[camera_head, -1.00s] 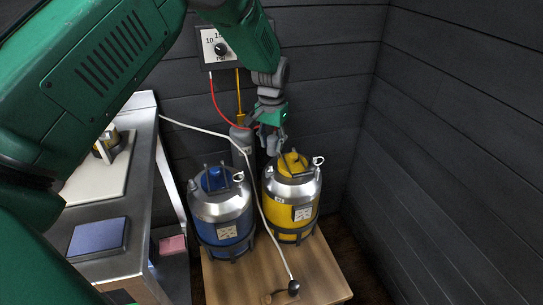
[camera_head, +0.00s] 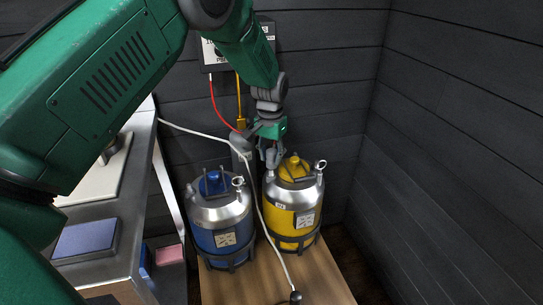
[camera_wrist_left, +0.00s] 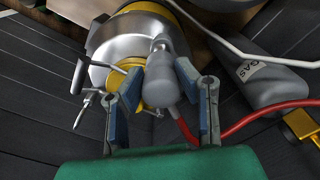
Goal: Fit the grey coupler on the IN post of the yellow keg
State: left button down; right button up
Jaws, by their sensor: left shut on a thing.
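The yellow keg (camera_head: 285,222) stands upright on the wooden stand, with a silver top and a yellow cap. It also shows in the left wrist view (camera_wrist_left: 178,9). My left gripper (camera_head: 272,158) is at the left side of the keg's top. In the left wrist view my gripper (camera_wrist_left: 162,98) is shut on the grey coupler (camera_wrist_left: 160,72), between blue-padded fingers. A red hose (camera_wrist_left: 240,122) runs from the coupler. The coupler overlaps the keg top in this view; I cannot tell whether it touches a post. The IN post is not clearly visible. My right gripper is out of view.
A blue keg (camera_head: 222,216) stands close on the left. A grey gas cylinder (camera_wrist_left: 262,75) is beside the gripper. A white hose (camera_head: 262,215) runs between the kegs. A steel bench (camera_head: 135,215) is at the left. Dark walls close the back and right.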

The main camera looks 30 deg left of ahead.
aim_at(270, 170)
pick_arm(q)
jog(key=shift+a, duration=0.2)
jog(key=shift+f, duration=0.2)
jog(key=shift+f, duration=0.1)
dwell(0.3)
jog(key=shift+p, duration=0.65)
jog(key=shift+d+f, duration=0.1)
jog(key=shift+f, duration=1.15)
dwell(0.9)
dwell(0.9)
jog(key=c, duration=0.6)
grip_release()
jog(key=shift+o, duration=0.2)
